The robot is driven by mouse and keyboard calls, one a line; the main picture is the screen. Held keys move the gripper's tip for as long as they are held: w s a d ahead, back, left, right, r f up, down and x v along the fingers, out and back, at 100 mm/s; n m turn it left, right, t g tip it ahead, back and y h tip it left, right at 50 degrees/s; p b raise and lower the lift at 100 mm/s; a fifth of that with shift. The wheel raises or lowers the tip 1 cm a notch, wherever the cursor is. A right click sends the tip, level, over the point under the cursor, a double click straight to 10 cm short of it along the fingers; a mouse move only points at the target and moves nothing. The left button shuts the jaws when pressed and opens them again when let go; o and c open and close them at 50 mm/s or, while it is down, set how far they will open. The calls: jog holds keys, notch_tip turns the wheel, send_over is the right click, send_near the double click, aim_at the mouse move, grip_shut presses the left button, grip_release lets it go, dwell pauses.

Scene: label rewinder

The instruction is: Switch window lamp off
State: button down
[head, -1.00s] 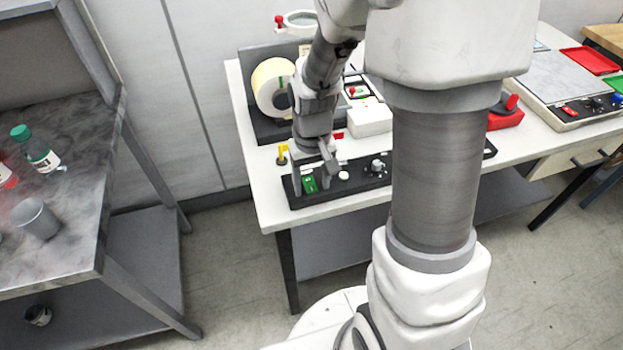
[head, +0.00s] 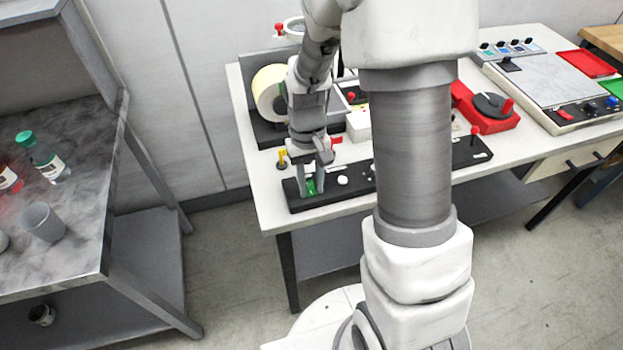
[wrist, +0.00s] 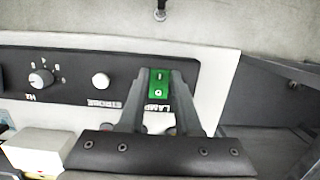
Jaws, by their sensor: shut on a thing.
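The green lamp rocker switch (head: 311,187) is at the left end of the black control panel (head: 350,187) on the white bench. In the wrist view the switch (wrist: 160,84) shows its I and O marks beside a LAMP label (wrist: 157,107). My gripper (head: 311,190) points down at the panel and is shut on the switch, with one finger on each side. In the wrist view its fingers (wrist: 158,92) flank the switch. Which side of the rocker is pressed in, I cannot tell.
A white strobe button (wrist: 100,80) and an Hz knob (wrist: 41,78) share the panel. A yellow-topped part (head: 282,157) stands just behind the panel's left end. The label roll (head: 268,92) and a white box (head: 358,125) are behind. My column hides part of the bench.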

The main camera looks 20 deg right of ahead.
jog(key=shift+w+r+g+p, duration=0.15)
jog(key=shift+w+g+p, duration=0.05)
jog(key=shift+g+p, duration=0.3)
jog(key=c, duration=0.6)
grip_release()
jog(key=v, duration=1.7)
jog(key=shift+p, duration=0.4)
jog(key=shift+w+r, duration=0.1)
jog(key=shift+w, duration=0.05)
